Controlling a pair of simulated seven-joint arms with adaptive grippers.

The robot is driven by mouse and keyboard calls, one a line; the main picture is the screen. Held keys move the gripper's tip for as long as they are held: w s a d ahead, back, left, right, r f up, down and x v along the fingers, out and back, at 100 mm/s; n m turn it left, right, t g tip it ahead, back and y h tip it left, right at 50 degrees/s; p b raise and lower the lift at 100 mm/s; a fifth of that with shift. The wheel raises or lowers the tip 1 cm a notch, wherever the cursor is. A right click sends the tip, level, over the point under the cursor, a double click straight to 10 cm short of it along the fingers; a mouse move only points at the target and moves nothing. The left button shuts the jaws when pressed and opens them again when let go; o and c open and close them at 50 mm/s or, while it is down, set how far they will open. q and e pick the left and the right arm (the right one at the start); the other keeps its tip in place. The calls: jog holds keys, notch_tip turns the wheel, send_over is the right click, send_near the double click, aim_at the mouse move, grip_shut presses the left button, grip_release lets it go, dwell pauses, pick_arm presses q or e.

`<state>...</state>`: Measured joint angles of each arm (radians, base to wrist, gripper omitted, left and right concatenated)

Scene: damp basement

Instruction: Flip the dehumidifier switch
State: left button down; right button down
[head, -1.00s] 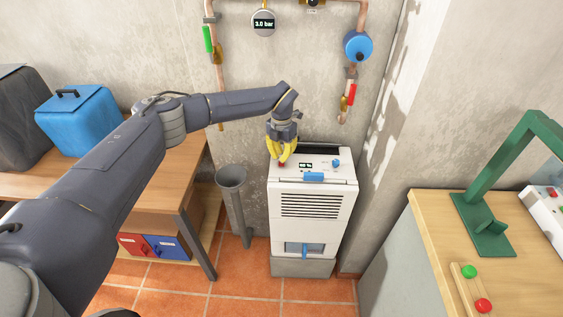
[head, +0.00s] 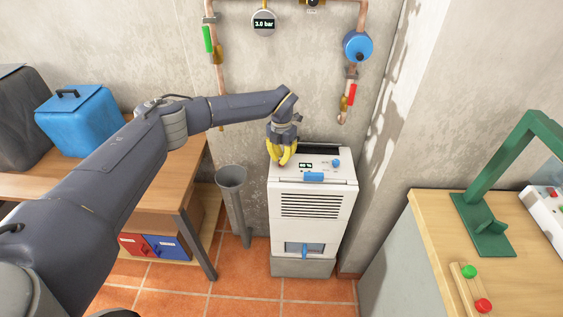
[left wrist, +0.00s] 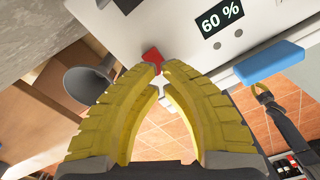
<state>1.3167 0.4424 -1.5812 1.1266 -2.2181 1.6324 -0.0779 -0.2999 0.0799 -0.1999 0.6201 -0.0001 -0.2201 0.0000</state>
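The white dehumidifier (head: 315,205) stands against the wall on a grey base. Its top panel holds a small display, which reads 60 % in the left wrist view (left wrist: 222,17). The red switch (left wrist: 152,58) shows in the left wrist view just beyond my fingertips; in the head view the yellow fingers hide it. My left gripper (head: 281,163) points down at the left of the top panel, fingers drawn together with only a narrow gap and nothing held. Whether the tips touch the switch cannot be told.
A blue handle (head: 314,177) and a blue knob (head: 336,163) sit on the dehumidifier. A grey funnel pipe (head: 232,178) stands left of it. Workbenches flank it, a wooden one (head: 190,165) left and another (head: 425,215) right. Pipes with valves run above.

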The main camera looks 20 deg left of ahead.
pick_arm(q)
jog(key=shift+f, duration=1.4)
dwell(0.8)
jog(key=shift+r, duration=3.55)
